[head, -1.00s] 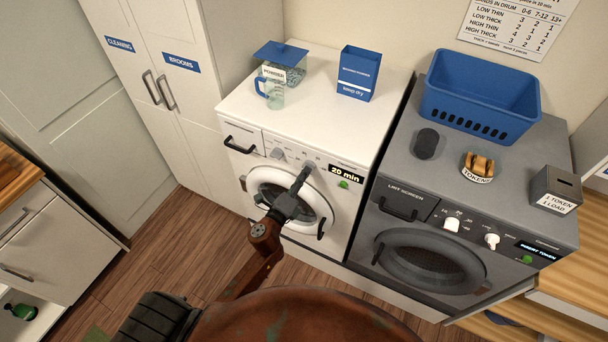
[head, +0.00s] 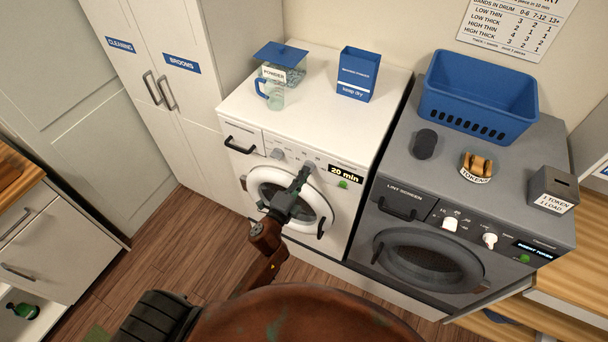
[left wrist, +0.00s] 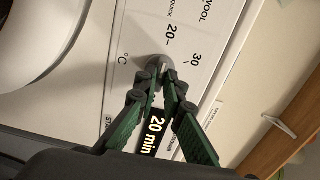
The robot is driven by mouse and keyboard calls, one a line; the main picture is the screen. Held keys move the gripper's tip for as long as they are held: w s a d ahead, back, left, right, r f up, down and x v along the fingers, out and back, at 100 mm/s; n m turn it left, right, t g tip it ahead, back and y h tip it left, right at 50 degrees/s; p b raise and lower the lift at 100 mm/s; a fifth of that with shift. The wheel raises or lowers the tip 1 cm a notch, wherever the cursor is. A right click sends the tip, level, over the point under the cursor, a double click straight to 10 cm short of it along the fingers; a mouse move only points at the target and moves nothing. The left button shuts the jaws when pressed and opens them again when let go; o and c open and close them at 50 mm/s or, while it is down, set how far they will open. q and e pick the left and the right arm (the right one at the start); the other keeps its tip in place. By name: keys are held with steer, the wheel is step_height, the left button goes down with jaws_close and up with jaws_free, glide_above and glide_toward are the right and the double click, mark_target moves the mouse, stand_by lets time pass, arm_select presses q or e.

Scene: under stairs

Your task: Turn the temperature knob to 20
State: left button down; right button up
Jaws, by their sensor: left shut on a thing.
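The white washing machine (head: 300,120) has a control panel with a 20 min display (head: 343,173). The temperature knob (left wrist: 161,62) is small and grey, marked °C on one side, with the numbers 20 (left wrist: 172,31) and 30 (left wrist: 196,57) beside it. My left gripper (head: 304,170) reaches the panel just left of the display. In the left wrist view its green-sided fingers (left wrist: 158,80) are closed on the knob. The fingertips cover part of the knob, so I cannot tell its exact pointing. My right gripper is out of view.
Another knob (head: 277,153) is left of my gripper on the same panel. The round door (head: 268,184) is below. A powder container (head: 290,63), a cup (head: 275,94) and a blue box (head: 358,72) stand on top. A dark grey machine (head: 480,180) is at right.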

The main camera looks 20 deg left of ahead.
arm_select(q)
steer(key=c, duration=2)
jaws_free()
steer(key=shift+c, duration=0.2)
steer(key=shift+s, duration=0.15)
steer(key=s+a, duration=0.1)
steer(key=s, duration=1)
steer(key=shift+s, duration=0.35)
